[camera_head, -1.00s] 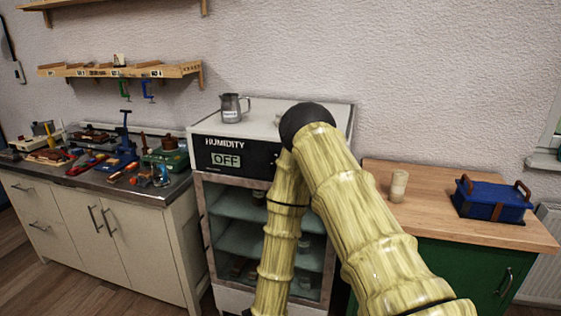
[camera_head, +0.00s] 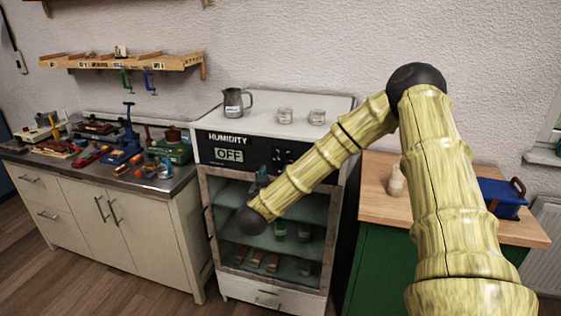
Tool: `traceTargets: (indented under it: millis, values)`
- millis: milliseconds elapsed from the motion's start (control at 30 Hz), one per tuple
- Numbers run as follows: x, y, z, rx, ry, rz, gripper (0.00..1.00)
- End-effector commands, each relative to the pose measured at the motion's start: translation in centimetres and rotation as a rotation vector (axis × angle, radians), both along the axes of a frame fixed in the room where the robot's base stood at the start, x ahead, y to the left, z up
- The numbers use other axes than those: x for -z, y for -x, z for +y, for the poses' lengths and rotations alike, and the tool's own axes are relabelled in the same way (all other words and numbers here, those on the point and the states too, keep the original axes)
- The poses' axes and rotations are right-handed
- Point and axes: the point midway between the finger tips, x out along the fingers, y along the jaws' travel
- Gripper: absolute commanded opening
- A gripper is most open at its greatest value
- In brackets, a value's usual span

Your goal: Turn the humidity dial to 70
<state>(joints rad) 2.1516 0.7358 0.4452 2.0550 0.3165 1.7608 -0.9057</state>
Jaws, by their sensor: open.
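The cabinet's black control panel (camera_head: 207,152) is labelled HUMIDITY, and its display (camera_head: 229,155) reads OFF. Small dark knobs or buttons (camera_head: 283,156) show to the right of the display, partly behind my forearm. I cannot make out a dial mark or a 70. My gripper (camera_head: 262,180) shows small and dark above the black wrist ball, just below the panel and in front of the glass. It looks open and empty, apart from the panel as far as I can tell.
A metal jug (camera_head: 236,102) and two glass jars (camera_head: 286,115) stand on the cabinet top. A tool-covered bench (camera_head: 150,190) is at left. At right, a wooden-topped green cabinet (camera_head: 375,205) carries a pale cylinder (camera_head: 395,180) and a blue toolbox (camera_head: 503,200).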

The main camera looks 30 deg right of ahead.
Motion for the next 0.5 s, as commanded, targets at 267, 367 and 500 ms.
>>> traceTargets:
  millis: [267,367,500]
  values:
    - [-0.2,-3.1,-3.4,0.001,-0.002,-0.001,0.59]
    - [-0.2,-4.1,-4.5,0.0,-0.001,0.001,0.59]
    - [-0.1,-5.1,-5.5,0.0,-0.001,0.001,0.59]
